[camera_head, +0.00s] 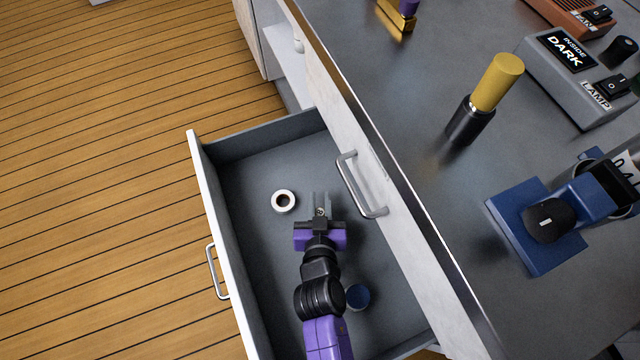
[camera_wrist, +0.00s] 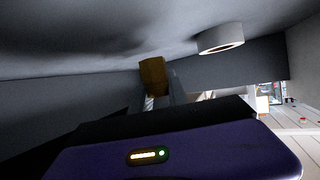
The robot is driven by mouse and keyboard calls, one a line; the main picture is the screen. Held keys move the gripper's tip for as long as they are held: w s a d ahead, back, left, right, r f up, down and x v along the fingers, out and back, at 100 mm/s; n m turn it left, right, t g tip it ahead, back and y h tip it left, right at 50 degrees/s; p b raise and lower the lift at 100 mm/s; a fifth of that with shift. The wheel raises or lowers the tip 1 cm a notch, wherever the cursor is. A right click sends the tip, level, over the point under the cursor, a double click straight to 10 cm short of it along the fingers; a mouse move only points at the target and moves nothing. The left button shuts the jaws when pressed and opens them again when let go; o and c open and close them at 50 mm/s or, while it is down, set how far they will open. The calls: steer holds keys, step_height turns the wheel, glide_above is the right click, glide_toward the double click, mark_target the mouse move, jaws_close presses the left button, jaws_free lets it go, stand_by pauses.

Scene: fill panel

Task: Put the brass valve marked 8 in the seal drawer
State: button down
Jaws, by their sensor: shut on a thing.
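The open drawer (camera_head: 255,160) has a grey inside and a pale front with a metal handle. My gripper (camera_head: 320,203) is down inside it, near the middle. It is shut on a small brass-brown piece, seen in the wrist view as the brass valve (camera_wrist: 152,74) between the fingers. In the head view the piece is mostly hidden by the jaws, and no mark 8 can be read. Whether it touches the drawer floor I cannot tell.
A white ring (camera_head: 283,201) lies left of my gripper in the drawer; a blue round piece (camera_head: 357,297) lies beside my arm. The counter above holds a yellow-topped cylinder (camera_head: 496,82), a blue device (camera_head: 536,222) and a grey lamp switch box (camera_head: 575,75).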

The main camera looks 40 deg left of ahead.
steer(key=shift+f+b, duration=0.45)
steer(key=shift+f, duration=0.1)
steer(key=c, duration=1.1)
jaws_free()
steer(key=shift+c, duration=0.2)
steer(key=shift+r+p, duration=0.55)
steer(key=p+v, duration=0.2)
steer(key=v, duration=1)
steer(key=shift+r, duration=0.2)
